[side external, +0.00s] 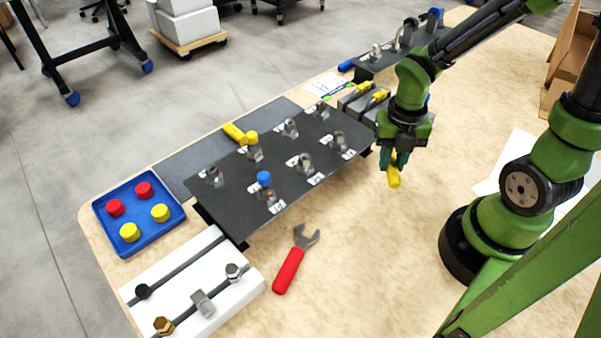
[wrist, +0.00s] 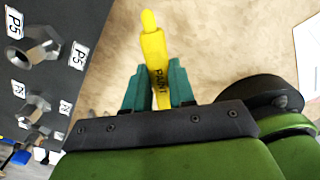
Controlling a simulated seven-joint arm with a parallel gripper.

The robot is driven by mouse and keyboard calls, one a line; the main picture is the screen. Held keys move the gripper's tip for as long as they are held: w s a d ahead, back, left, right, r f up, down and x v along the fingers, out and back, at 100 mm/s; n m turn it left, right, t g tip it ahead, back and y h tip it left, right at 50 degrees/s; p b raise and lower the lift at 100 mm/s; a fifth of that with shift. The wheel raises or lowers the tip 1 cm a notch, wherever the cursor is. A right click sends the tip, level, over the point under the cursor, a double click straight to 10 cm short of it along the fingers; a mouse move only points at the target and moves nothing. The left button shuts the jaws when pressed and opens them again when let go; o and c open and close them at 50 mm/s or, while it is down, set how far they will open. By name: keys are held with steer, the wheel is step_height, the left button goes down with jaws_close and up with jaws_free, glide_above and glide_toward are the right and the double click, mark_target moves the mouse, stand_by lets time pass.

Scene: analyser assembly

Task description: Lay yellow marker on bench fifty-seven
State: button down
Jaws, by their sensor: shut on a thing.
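My gripper (side external: 395,162) is shut on a yellow marker (side external: 393,178), which hangs below the fingers over the right part of the wooden bench (side external: 350,235). In the wrist view the marker (wrist: 154,50) shows between the two teal fingertips (wrist: 157,85), with "PAINT" printed on its side and its narrow end pointing away. I cannot tell whether the marker touches the bench. No bench number is readable.
A black panel (side external: 235,185) with metal fittings and caps stands left of my gripper. A red-handled wrench (side external: 290,268) lies in front. A blue tray (side external: 108,210) holds red and yellow caps. White paper (side external: 512,160) lies at right. Bench between wrench and gripper is clear.

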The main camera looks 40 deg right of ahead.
mark_target(384, 187)
steer(key=shift+f, duration=2.45)
steer(key=shift+f, duration=0.4)
steer(key=c, duration=0.9)
jaws_free()
steer(key=shift+o, duration=0.2)
steer(key=shift+r, duration=0.15)
